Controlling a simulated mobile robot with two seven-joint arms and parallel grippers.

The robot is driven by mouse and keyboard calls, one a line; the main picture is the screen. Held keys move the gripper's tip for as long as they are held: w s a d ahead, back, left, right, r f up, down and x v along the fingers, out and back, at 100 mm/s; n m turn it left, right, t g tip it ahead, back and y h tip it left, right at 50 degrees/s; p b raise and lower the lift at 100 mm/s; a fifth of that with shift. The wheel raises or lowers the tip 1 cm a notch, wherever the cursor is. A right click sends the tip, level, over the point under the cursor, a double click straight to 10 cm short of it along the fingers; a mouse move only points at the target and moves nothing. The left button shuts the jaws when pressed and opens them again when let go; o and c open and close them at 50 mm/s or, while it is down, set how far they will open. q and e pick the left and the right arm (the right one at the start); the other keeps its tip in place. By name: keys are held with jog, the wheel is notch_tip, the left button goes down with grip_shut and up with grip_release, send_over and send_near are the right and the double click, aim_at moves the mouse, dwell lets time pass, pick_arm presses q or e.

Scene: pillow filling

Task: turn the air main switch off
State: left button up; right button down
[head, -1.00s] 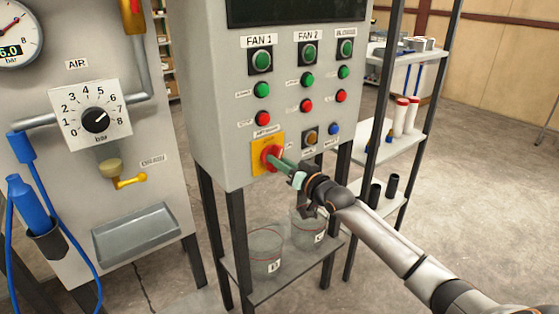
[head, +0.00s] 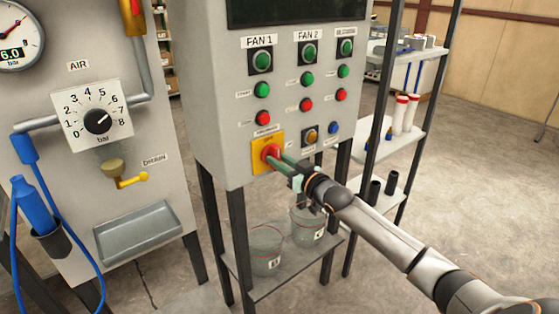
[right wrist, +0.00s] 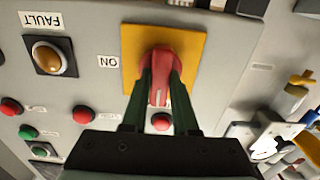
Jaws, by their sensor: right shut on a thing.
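The air main switch is a red rotary handle (head: 270,154) on a yellow plate (head: 261,166) at the lower left of the grey control box. My right gripper (head: 281,161) reaches it from the lower right, and its green fingers are shut on the handle. In the right wrist view the red handle (right wrist: 160,72) sits between the two fingers (right wrist: 158,98), on the yellow plate (right wrist: 191,45). An ON label (right wrist: 109,61) is beside the plate there, in an upside-down picture. The fingers hide the handle's sides. My left gripper is not in view.
Green and red fan buttons (head: 262,89) are above the switch. An amber fault button (head: 311,136) and a blue button (head: 334,128) are to its right. The air panel with its pressure dial (head: 97,121) stands left. Buckets (head: 266,247) sit on a shelf below.

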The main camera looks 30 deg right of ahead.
jog(key=shift+f, duration=0.1)
jog(key=c, duration=0.7)
grip_release()
jog(key=shift+s, duration=0.1)
jog(key=s, duration=0.8)
jog(key=s+d, duration=0.1)
jog(key=s, duration=0.3)
jog(key=shift+s, duration=0.15)
jog(key=s+a+f+g+p, duration=0.2)
jog(key=s+a+f, duration=0.3)
jog(key=f, duration=0.4)
jog(key=s+a+f+g+p, duration=0.1)
jog(key=s+a+f+g, duration=0.3)
jog(key=f, duration=0.5)
jog(key=s+a+f+g, duration=0.1)
jog(key=s+a+f, duration=0.2)
jog(key=s+a, duration=0.1)
jog(key=s+a+f+g+p, duration=0.1)
jog(key=s+a+f, duration=0.1)
jog(key=s+a, duration=0.3)
jog(key=s+a+f+n+y, duration=0.1)
jog(key=s+a+f, duration=0.2)
jog(key=s+a, duration=0.1)
jog(key=shift+s+a+f+g+p, duration=0.1)
jog(key=shift+a+f+g+p, duration=0.1)
jog(key=shift+a, duration=0.25)
jog(key=shift+s+a+f+g+p, duration=0.1)
jog(key=shift+a+g+p, duration=0.1)
jog(key=shift+a, duration=0.2)
